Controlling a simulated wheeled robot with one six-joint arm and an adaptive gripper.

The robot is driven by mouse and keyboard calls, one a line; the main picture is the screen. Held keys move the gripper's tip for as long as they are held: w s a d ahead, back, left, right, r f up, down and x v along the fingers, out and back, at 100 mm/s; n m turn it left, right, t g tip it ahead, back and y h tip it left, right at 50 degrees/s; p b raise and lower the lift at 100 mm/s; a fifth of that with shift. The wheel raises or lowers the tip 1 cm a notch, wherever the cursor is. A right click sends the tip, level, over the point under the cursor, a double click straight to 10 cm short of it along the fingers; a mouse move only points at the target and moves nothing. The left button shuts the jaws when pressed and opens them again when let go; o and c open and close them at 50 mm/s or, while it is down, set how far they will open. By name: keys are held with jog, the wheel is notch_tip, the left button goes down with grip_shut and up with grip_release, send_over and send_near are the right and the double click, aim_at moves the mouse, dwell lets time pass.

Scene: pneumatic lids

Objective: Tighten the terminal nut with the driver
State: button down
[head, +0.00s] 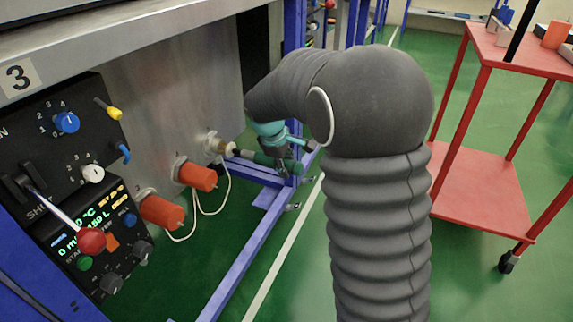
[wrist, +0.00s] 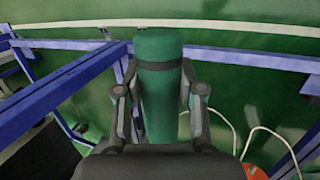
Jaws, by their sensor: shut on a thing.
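My gripper (head: 284,150) is shut on the green driver (head: 262,159), which lies roughly level beside the metal panel. In the wrist view the driver (wrist: 158,105) stands between my two fingers (wrist: 160,90), with a dark band near its top. In the head view its dark tip points left at a brass-coloured fitting (head: 221,147) on the panel, likely the terminal nut. Tip and fitting look in line and very close; I cannot tell whether they touch. The fitting does not show in the wrist view.
Two orange caps (head: 198,176) on white cords sit along the panel to the left. A black control box (head: 75,190) with knobs and a red-balled lever is at far left. Blue frame bars (head: 245,245) run below my gripper. A red cart (head: 470,170) stands at right on green floor.

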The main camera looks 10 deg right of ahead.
jog(key=shift+w+a+r, duration=0.15)
jog(key=shift+w+a, duration=0.1)
jog(key=shift+a, duration=0.15)
dwell(2.0)
jog(key=shift+s+d, duration=0.1)
jog(key=shift+d, duration=0.05)
jog(key=s+d, duration=0.4)
jog(key=d, duration=0.1)
jog(key=shift+d, duration=0.35)
dwell(0.5)
